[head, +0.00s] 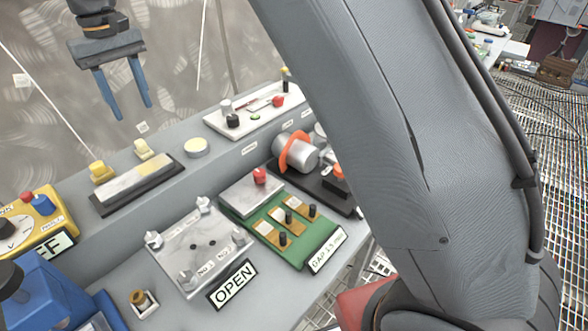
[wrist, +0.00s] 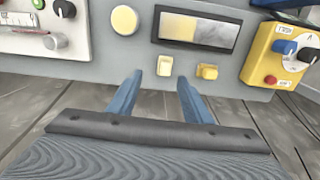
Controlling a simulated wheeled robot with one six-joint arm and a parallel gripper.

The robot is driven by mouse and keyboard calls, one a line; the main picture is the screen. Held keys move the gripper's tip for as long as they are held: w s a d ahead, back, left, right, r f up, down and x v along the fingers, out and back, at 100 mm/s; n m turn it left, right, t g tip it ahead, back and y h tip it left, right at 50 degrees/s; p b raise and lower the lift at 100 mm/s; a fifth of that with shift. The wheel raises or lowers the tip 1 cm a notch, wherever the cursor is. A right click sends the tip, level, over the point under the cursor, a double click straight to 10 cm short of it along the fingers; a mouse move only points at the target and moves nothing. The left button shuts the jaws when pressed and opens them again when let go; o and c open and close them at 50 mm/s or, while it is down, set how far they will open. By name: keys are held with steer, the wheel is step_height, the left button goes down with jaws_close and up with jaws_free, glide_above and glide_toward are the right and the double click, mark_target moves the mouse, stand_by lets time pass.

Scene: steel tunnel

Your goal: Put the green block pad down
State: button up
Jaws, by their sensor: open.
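The green block (head: 313,249) sits on the grey bench in the head view, with a "GAP 1.5 mm" label on its front edge. It carries several tan plates with black pegs. A silver plate (head: 246,200) with a red knob (head: 260,176) is at its far left end; I cannot tell whether this plate is raised or flat. My gripper (head: 133,112) is open and empty, well apart from the green block, up and to its left. Its two blue fingers also show in the wrist view (wrist: 159,82), below two yellow tabs; the green block is not seen there.
A silver plate with corner posts and an "OPEN" label (head: 233,284) lies left of the green block. A silver cylinder with an orange band (head: 297,152) is behind it. A yellow control box (head: 45,222) and blue device (head: 40,295) stand at left. My arm hides the right.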

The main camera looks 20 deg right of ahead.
steer(key=shift+m, duration=0.9)
steer(key=d+f, duration=0.1)
steer(key=d, duration=0.3)
steer(key=s+d+f, duration=0.1)
steer(key=d, duration=0.4)
steer(key=s+d+f, duration=0.1)
steer(key=d, duration=0.4)
steer(key=shift+s+f, duration=0.25)
steer(key=shift+f, duration=0.15)
steer(key=s+d+f+m, duration=0.2)
steer(key=s+d+f, duration=0.3)
steer(key=s+d, duration=0.6)
steer(key=s+d+f+m, duration=0.2)
steer(key=s+d+f, duration=0.3)
steer(key=s+d, duration=0.6)
steer(key=shift+s+d+t, duration=0.15)
steer(key=shift+t, duration=0.25)
steer(key=shift+o, duration=0.5)
